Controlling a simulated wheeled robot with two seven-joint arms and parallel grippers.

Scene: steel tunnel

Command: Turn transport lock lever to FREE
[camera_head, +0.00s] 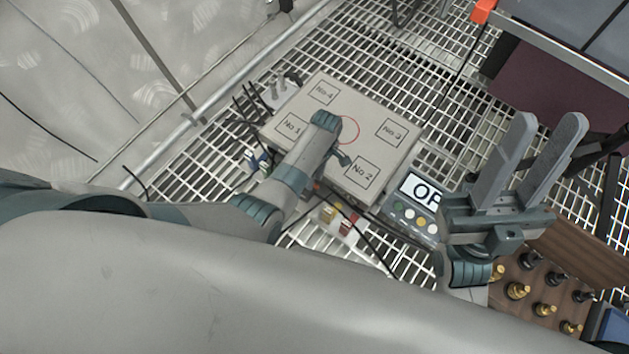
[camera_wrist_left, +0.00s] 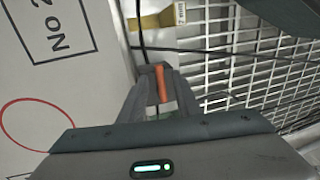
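A narrow orange piece (camera_wrist_left: 161,82), which looks like the lever, shows between the fingertips of my left gripper (camera_wrist_left: 157,72) in the left wrist view. Its lettering and position marks cannot be read. The fingers stand close on both sides of it; whether they press on it is unclear. In the head view my left arm reaches over a pale box (camera_head: 390,156) marked No.1 to No.4 with a red circle, and the left fingers are hidden. The box also shows in the left wrist view (camera_wrist_left: 85,85). My right gripper (camera_head: 547,119) is open and empty, right of the box.
A display panel (camera_head: 418,192) reading "OP", partly covered, sits right of the box, with coloured buttons. Yellow and red blocks (camera_head: 340,220) and dark cables lie by the box's near edge. Dark and gold pegs (camera_head: 518,290) stand at lower right. Metal grating (camera_head: 440,120) surrounds the box.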

